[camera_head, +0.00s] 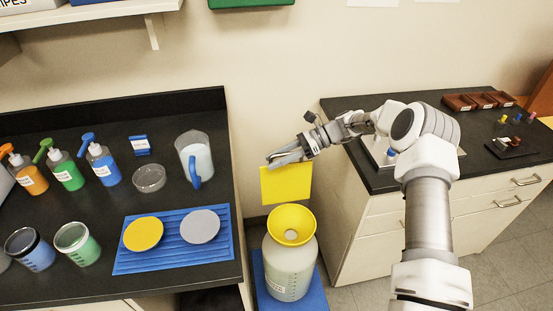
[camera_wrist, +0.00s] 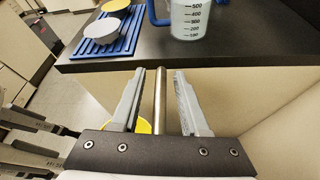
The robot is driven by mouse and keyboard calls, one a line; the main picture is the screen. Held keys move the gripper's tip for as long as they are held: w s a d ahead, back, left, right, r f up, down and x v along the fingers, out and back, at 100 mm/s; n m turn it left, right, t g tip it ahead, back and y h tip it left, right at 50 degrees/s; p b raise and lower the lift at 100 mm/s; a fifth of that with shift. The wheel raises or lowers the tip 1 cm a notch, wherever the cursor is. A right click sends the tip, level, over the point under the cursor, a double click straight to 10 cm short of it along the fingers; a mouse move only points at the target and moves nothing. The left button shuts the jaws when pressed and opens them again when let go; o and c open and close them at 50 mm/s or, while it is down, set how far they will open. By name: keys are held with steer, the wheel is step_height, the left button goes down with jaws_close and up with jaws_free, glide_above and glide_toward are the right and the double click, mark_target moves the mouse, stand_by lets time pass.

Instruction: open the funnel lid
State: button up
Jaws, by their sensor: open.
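The yellow funnel (camera_head: 291,226) sits in the neck of a whitish carboy (camera_head: 290,268) on the floor between two benches. Its square yellow lid (camera_head: 286,184) stands upright above the funnel's rear side. My gripper (camera_head: 272,160) is at the lid's top edge, toward its left; I cannot tell whether they touch. In the wrist view my gripper (camera_wrist: 160,72) is open, with a metal rod (camera_wrist: 160,100) showing between its fingers. Part of a yellow surface (camera_wrist: 143,126) shows behind the left finger, mostly hidden.
The left bench holds a blue rack (camera_head: 175,258) with a yellow disc and a grey disc, a beaker (camera_head: 195,158), and several bottles and jars. The right bench (camera_head: 385,183) stands close under my arm. The carboy stands on a blue base (camera_head: 262,290).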

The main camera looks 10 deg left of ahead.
steer(key=shift+d, duration=0.1)
steer(key=b+v, duration=0.1)
steer(key=v, duration=1.6)
steer(key=shift+d, duration=0.1)
steer(key=s+a+r+n+t+h, duration=0.35)
steer(key=s+r+n+h, duration=0.45)
steer(key=s+r, duration=0.65)
steer(key=s+d+n+t+h, duration=0.2)
steer(key=s+d+n+t, duration=0.1)
steer(key=s, duration=0.8)
steer(key=s+d+n+t+h, duration=0.2)
steer(key=s+d+n+t, duration=0.2)
steer(key=s, duration=0.8)
steer(key=shift+d+r+n+h, duration=0.25)
steer(key=shift+d+n, duration=0.35)
steer(key=shift+d, duration=0.3)
